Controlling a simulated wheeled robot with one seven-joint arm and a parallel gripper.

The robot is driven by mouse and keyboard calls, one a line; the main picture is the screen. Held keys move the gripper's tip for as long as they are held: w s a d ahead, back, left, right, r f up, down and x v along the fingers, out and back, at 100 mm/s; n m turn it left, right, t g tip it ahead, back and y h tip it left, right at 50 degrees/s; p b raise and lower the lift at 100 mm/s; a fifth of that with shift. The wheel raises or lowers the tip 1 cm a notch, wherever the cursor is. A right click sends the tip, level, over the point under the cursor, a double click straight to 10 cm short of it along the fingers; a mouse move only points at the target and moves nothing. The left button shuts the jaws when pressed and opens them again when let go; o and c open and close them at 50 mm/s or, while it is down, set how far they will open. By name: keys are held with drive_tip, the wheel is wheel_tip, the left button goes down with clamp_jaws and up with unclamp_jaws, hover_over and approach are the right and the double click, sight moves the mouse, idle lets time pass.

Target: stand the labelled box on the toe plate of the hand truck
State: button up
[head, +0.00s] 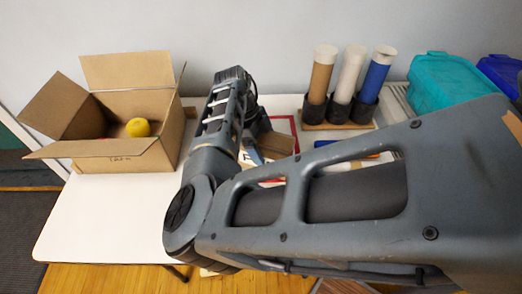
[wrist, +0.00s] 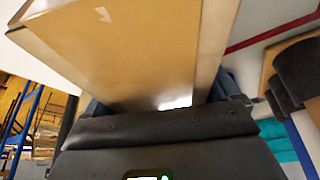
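A brown cardboard box (head: 277,146) shows at my gripper in the head view, partly hidden by my arm. A white patch with dark marks, perhaps its label, shows beside it. In the wrist view the box (wrist: 140,50) fills the upper middle, with a pale arrow mark on its face. My gripper (wrist: 165,105) has one finger on either side of the box, and both appear to press against it. The gripper is mostly hidden behind my arm in the head view. I cannot identify the hand truck; blue bars (wrist: 28,130) stand at the left of the wrist view.
An open carton (head: 120,160) with a yellow ball (head: 138,127) stands on the left of the white table (head: 110,215). Three tubes in a dark holder (head: 341,112) stand at the back. Teal (head: 450,80) and blue bins are at right. The table's front left is clear.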

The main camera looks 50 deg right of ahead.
drive_tip(key=shift+r, duration=0.1)
drive_tip(key=c, duration=1.1)
